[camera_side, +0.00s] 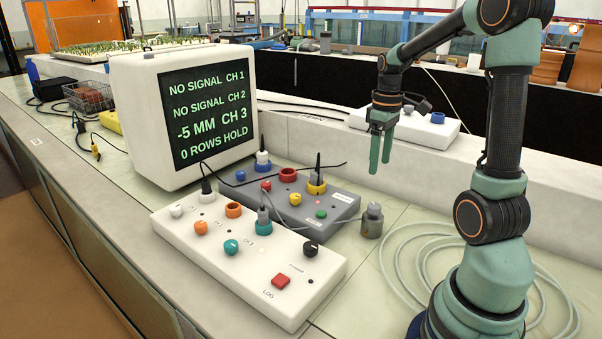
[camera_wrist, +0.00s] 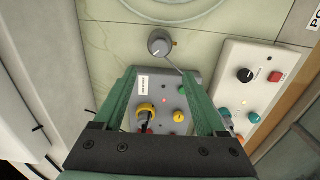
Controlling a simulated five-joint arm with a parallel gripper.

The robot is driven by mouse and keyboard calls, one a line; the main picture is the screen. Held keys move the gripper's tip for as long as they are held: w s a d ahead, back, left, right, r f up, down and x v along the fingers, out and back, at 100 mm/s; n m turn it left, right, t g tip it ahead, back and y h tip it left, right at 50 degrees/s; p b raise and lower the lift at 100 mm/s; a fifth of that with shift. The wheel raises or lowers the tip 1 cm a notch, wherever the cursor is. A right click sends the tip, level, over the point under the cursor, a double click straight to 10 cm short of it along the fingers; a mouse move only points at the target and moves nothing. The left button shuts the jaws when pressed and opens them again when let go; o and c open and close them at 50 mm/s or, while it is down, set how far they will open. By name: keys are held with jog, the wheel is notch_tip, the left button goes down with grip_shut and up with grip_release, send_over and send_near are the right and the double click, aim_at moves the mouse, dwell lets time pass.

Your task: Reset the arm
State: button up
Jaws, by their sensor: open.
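My gripper (camera_side: 380,160) hangs from my raised arm with its two green fingers pointing down. It is above and behind the grey control box (camera_side: 335,205), in front of the low white ledge. In the wrist view my gripper (camera_wrist: 161,76) shows its fingers spread apart with nothing between them. The grey box (camera_wrist: 195,80) lies below, seen past the fingers and partly hidden by them.
A white control box (camera_side: 200,262) with knobs, plugs and a red button stands in front. A monitor (camera_side: 140,110) reads "NO SIGNAL CH 1", "NO SIGNAL CH 2", "-5 MM CH 3", "0 ROWS HOLD".

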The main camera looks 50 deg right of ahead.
jog(key=a+r+t, duration=0.2)
jog(key=a, duration=1)
jog(key=a+r+t, duration=0.3)
jog(key=a, duration=0.9)
jog(key=shift+r+t, duration=0.2)
jog(key=shift+t, duration=0.1)
jog(key=shift+s, duration=0.1)
jog(key=m+g, duration=0.6)
jog(key=m, duration=0.6)
send_near(375, 206)
notch_tip(375, 206, down, 9)
jog(key=shift+s+r, duration=0.1)
jog(key=shift+r, duration=0.05)
jog(key=shift+c, duration=0.3)
